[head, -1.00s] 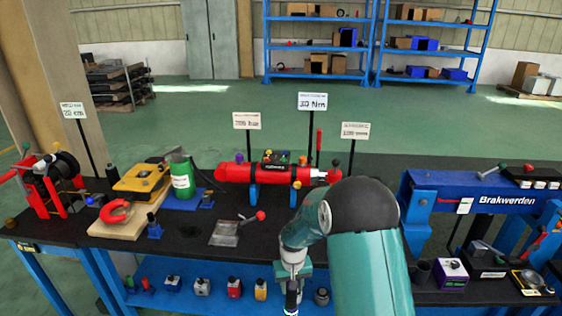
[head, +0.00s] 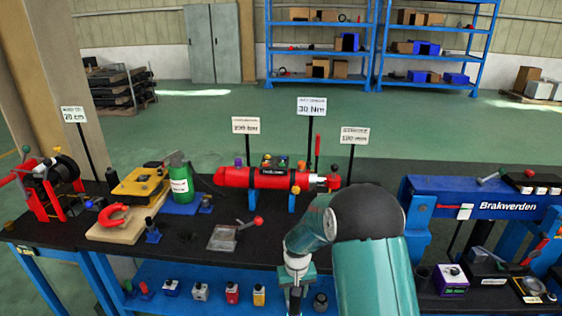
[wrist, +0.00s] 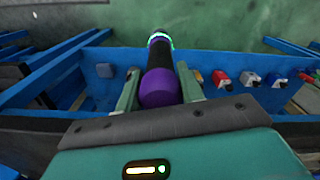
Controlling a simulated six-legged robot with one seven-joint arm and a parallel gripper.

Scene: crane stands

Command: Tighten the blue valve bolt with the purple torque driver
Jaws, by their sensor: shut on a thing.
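My gripper (wrist: 160,86) is shut on the purple torque driver (wrist: 161,90), with one finger on each side of it. The driver has a rounded purple end, a black grip and a glowing ring at its far end, which points away from the wrist over the green floor. In the head view my gripper (head: 296,285) hangs low at the table's front edge, partly cut off by the frame. A red cylinder (head: 262,178) lies on blue supports behind it, with several small coloured knobs on top. I cannot make out which of them is the blue valve bolt.
A green canister (head: 181,184), a yellow unit (head: 140,186) and a red reel (head: 45,192) stand left on the black table. A blue beam frame (head: 480,205) stands right. Upright sign posts, such as the 30 Nm sign (head: 311,106), rise behind. Small parts line the lower blue shelf (head: 205,308).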

